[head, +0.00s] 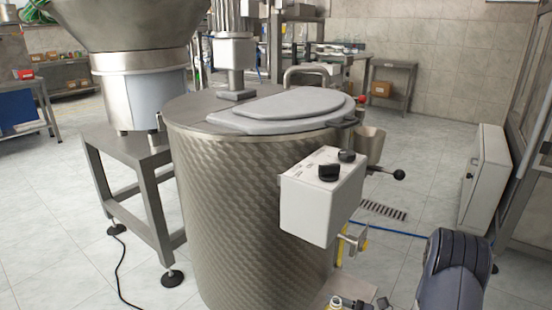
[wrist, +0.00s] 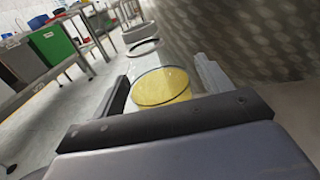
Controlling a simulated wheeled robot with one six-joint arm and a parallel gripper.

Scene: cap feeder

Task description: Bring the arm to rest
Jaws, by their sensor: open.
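My gripper (wrist: 161,80) shows in the wrist view with its two fingers apart. A clear glass jar with yellow contents (wrist: 165,88) stands between and just beyond the fingers. I cannot tell whether either finger touches it. A second round clear vessel with a pale rim (wrist: 143,47) stands behind the jar. In the head view my arm (head: 453,270) rises at the lower right. The gripper itself is not clearly seen there; only small parts show at the bottom edge.
A large steel tank (head: 235,210) with a grey lid (head: 285,108) fills the middle of the head view. A white control box (head: 322,200) with black knobs juts from it, beside a black-knobbed lever (head: 398,174). A steel table (head: 125,150) stands left.

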